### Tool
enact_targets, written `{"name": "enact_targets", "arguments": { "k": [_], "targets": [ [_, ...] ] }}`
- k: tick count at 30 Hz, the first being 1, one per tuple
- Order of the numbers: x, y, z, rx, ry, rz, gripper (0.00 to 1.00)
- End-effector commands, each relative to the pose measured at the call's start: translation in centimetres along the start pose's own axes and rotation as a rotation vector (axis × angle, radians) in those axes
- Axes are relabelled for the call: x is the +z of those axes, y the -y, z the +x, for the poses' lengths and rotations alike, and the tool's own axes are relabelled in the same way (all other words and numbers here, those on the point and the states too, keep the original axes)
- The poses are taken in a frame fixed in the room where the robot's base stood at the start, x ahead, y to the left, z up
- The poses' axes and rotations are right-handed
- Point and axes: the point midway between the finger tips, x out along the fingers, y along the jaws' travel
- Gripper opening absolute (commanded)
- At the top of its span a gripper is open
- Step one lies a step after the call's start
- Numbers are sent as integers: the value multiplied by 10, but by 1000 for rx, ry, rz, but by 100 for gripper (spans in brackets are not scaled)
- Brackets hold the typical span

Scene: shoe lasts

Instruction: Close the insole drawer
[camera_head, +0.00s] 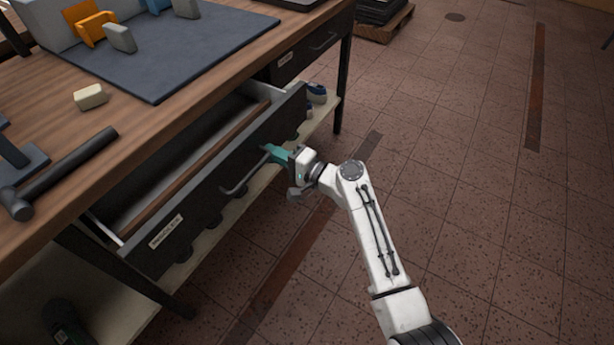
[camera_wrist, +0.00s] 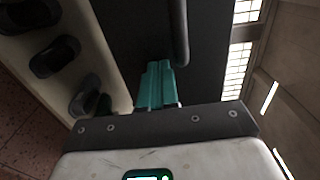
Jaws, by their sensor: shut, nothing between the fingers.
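The insole drawer (camera_head: 225,185) is a wide dark drawer under the workbench, standing open, with a label at its left end and a bar handle (camera_head: 245,175) on its front. Its inside shows between the front panel and the bench edge. My gripper (camera_head: 270,151) is at the drawer front near the right end of the handle, its teal fingers closed together with nothing between them. In the wrist view the teal fingers (camera_wrist: 161,84) point at the dark drawer front (camera_wrist: 135,35), with the handle (camera_wrist: 180,35) beside them. I cannot tell whether the fingertips touch the panel.
The wooden bench top (camera_head: 130,135) carries a hammer (camera_head: 60,170), a pale block (camera_head: 90,97) and a blue-grey mat (camera_head: 170,60). A second drawer (camera_head: 310,50) at the right is shut. A low shelf (camera_head: 115,290) holds shoes.

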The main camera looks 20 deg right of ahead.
Motion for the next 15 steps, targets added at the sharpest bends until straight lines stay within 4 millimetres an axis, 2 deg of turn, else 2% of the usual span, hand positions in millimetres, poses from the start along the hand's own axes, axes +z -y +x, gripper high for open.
{"name": "enact_targets", "arguments": {
  "k": [1, 6, 9, 15],
  "targets": [
    [1, -7, 21, -5, 5, -3, 0],
    [1, -6, 71, -4, 3, -3, 0],
    [1, -6, 95, -3, 3, -2, 0],
    [0, -4, 130, -2, 1, -1, 0]
  ]
}}
